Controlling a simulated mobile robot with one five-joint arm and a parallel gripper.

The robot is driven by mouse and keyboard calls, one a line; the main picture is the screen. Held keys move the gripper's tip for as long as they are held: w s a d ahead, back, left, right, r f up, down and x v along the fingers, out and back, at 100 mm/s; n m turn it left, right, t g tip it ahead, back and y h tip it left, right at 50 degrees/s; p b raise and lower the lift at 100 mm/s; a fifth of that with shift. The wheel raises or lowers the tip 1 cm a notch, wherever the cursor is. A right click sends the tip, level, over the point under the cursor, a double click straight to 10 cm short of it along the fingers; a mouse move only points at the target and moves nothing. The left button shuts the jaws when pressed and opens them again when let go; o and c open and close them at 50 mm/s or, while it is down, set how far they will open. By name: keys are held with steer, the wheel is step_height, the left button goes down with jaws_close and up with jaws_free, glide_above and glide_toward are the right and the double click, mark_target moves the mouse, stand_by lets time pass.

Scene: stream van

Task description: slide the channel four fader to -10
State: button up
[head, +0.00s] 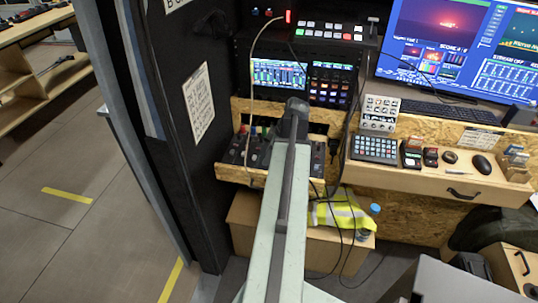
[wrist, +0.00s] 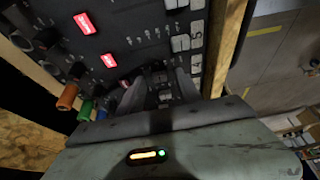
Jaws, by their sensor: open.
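The mixer (head: 240,150) sits in a wooden tray below the screens, partly hidden behind my arm in the head view. In the wrist view its dark panel (wrist: 125,30) fills the upper left, with red lit buttons and pale fader caps (wrist: 180,43). White number labels run down its right edge; one looks like a 4 (wrist: 195,60). My gripper (wrist: 160,80) is open, its two fingers reaching over the panel near that label. The channel four fader itself is hard to make out between the fingers; I cannot tell whether they touch it. My gripper is hidden in the head view.
A wooden side wall (wrist: 226,45) rises close on the right. Loose cables (head: 340,205) hang right of my arm. A wooden shelf (head: 405,182) holds a keypad, a mouse and small devices.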

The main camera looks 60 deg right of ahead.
steer(key=a+p+v, duration=0.1)
steer(key=p+v, duration=0.6)
steer(key=shift+d+r, duration=0.35)
steer(key=shift+d, duration=0.2)
steer(key=shift+s, duration=0.1)
